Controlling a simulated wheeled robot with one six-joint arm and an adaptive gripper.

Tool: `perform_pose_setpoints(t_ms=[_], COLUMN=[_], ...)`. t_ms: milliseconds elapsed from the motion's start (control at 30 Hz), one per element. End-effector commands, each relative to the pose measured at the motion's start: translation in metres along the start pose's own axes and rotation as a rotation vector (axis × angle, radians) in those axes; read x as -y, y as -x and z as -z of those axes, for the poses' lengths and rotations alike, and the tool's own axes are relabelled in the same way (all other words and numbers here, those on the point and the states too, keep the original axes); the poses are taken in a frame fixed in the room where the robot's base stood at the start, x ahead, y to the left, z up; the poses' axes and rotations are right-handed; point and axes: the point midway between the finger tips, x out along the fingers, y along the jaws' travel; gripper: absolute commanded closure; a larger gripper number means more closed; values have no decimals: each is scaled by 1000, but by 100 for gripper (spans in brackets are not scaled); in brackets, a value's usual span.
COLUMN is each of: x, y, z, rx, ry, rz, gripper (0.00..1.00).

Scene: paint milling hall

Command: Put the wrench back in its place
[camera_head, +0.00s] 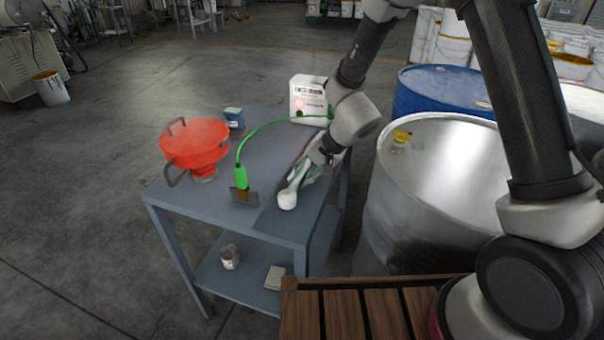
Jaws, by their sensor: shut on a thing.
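My gripper (309,172) reaches down over the right part of the grey-blue table (225,218). It is shut on a pale, long object that I take to be the wrench (289,196). The wrench slants down to the lower left and ends in a rounded white head, low over or touching the tabletop; I cannot tell which. The gripper hides its upper part. I cannot make out a marked place for it.
A steel drum (430,190) and blue drum (440,88) stand right.

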Motion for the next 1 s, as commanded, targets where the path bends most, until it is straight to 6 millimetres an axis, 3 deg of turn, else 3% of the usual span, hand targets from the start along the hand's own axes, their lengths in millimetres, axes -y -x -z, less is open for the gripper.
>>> perform_pose_setpoints(t_ms=[367, 400, 533, 867, 1000], x=[0, 0, 0, -1, 0], y=[-1, -1, -1, 1, 18], z=[0, 0, 0, 0, 0], rx=[0, 0, 0, 0, -2], ry=[0, 1, 1, 1, 2], rz=[1, 1, 1, 0, 2], gripper=[100, 75, 53, 53, 53])
